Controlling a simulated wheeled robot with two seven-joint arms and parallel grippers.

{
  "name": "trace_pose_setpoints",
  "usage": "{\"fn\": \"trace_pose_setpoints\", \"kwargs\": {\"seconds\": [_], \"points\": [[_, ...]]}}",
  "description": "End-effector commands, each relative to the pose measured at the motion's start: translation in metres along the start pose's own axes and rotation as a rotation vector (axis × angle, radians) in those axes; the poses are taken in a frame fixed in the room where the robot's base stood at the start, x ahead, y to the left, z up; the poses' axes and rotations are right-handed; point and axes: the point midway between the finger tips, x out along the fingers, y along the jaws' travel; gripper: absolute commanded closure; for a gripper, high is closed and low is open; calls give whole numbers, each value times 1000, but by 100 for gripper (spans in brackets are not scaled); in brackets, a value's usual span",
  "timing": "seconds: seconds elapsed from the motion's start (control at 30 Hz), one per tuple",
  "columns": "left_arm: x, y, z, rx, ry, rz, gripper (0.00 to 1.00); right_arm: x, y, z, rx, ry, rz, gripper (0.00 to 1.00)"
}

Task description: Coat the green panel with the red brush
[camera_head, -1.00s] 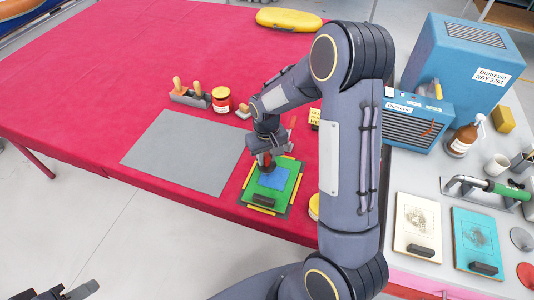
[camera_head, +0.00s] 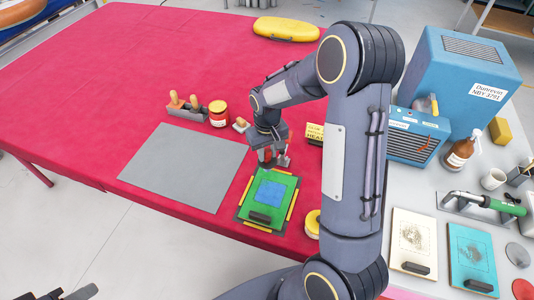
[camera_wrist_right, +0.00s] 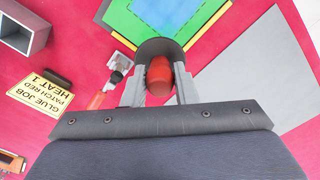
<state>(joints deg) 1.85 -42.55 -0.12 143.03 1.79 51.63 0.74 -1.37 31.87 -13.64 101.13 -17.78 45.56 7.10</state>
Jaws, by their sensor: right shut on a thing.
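The green panel (camera_head: 284,192) lies on the red table, with a blue square (camera_head: 269,193) in its middle, a dark bar near its front edge and yellow strips around it. My right gripper (camera_head: 268,158) is just beyond the panel's far edge. In the right wrist view, my right gripper (camera_wrist_right: 160,80) is shut on the red brush (camera_wrist_right: 159,72), whose wide dark end points toward the panel (camera_wrist_right: 128,20). Whether the brush touches anything is unclear. My left gripper (camera_head: 78,294) shows only partly at the bottom left; its jaws cannot be made out.
A grey sheet (camera_head: 185,165) lies left of the panel. A yellow sign (camera_wrist_right: 40,92) and a red-handled tool (camera_wrist_right: 97,99) are near my right gripper. My right arm covers the table's right part.

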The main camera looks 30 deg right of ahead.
Motion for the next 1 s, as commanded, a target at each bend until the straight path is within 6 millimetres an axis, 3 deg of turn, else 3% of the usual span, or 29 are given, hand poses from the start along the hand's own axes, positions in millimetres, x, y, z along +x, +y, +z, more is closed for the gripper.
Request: {"fn": "trace_pose_setpoints", "kwargs": {"seconds": [0.1, 0.3, 1.0], "points": [[-9, 4, -4, 0, 0, 0, 64, -15, 0, -1, 0, 2, 0, 96], [-15, 7, -7, 0, 0, 0, 64, -26, 1, -1, -1, 1, 0, 96], [-14, 6, -7, 0, 0, 0, 64, -26, 1, -1, -1, 0, 0, 96]]}}
